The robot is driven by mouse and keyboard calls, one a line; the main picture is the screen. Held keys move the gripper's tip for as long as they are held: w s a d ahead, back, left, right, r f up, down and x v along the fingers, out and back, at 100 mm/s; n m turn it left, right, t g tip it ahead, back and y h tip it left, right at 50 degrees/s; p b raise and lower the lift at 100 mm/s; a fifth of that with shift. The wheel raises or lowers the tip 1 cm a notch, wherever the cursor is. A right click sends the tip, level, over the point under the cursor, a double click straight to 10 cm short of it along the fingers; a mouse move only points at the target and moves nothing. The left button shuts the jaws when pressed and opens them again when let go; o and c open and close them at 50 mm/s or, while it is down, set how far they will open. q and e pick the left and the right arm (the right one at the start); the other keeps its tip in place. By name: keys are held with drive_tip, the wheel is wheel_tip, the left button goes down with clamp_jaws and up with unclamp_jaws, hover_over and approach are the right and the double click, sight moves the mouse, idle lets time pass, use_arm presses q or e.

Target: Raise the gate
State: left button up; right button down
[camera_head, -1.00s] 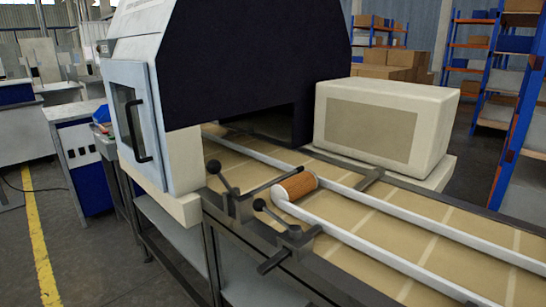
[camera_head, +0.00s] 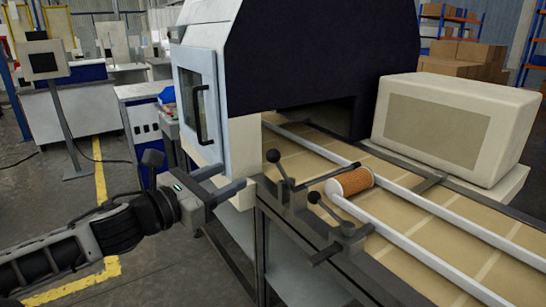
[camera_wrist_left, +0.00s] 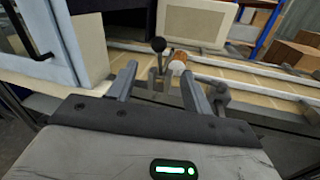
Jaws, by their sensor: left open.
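My left gripper (camera_head: 227,178) is open and empty, left of the conveyor's near edge. Its two fingers also show in the left wrist view (camera_wrist_left: 158,75), pointing toward the levers. A lever with a black ball knob (camera_head: 273,156) stands on the near rail, apart from the fingers; its knob shows beyond them in the wrist view (camera_wrist_left: 158,45). A dark bar (camera_head: 330,174) reaches from this lever's mount over the belt, low, beside the cartridge. A second knobbed lever (camera_head: 314,197) sits nearer. An orange-brown filter cartridge with white ends (camera_head: 350,182) lies on the belt. I cannot tell which bar is the gate.
The conveyor belt (camera_head: 450,207) with white guide rails runs out of a machine housing (camera_head: 300,60) with a handled door (camera_head: 195,105). A cream box (camera_head: 440,120) stands behind the belt.

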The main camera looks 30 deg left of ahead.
use_arm(q)
drive_tip(key=b, duration=0.2)
approach(268, 156)
drive_tip(key=w, duration=0.5)
drive_tip(key=w+d+p, duration=0.1)
drive_tip(key=w, duration=0.1)
drive_tip(key=w+p, duration=0.1)
drive_tip(key=w, duration=0.1)
drive_tip(key=shift+w+d, duration=0.25)
drive_tip(key=shift+d, duration=0.05)
drive_tip(key=shift+w+d+f, duration=0.1)
drive_tip(key=shift+w, duration=0.6)
drive_tip(key=shift+w+d+f, duration=0.1)
drive_tip(key=shift+w, duration=0.15)
